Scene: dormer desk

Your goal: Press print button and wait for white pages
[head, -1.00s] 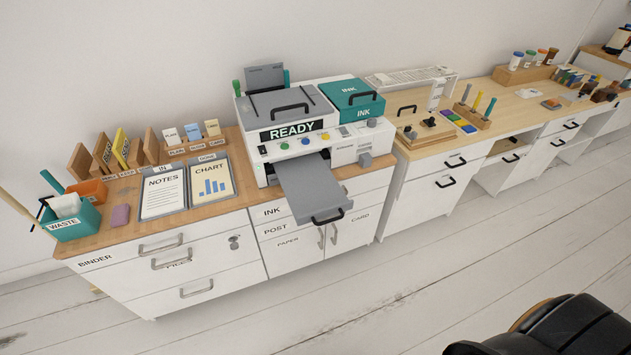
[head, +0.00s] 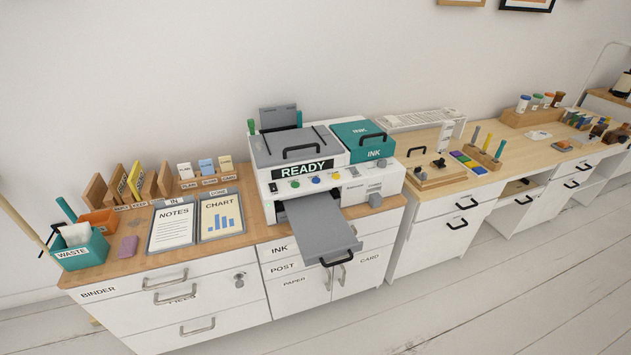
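A white printer (head: 335,198) with grey and teal lids stands on the wooden counter. Its black display (head: 302,169) reads READY. Several small buttons line its front panel, including a green one (head: 295,184), a blue one (head: 315,180) and a yellow one (head: 336,176); which one is print cannot be told from the lettering. A grey output tray (head: 320,232) sticks out from the front, with no pages on it. Neither of my grippers shows in the head view.
A NOTES sheet (head: 173,226) and a CHART sheet (head: 222,217) lie in trays left of the printer. A teal WASTE bin (head: 80,252) stands at the far left. The counter (head: 480,185) continues right with stamps, pens and jars. The floor in front is clear.

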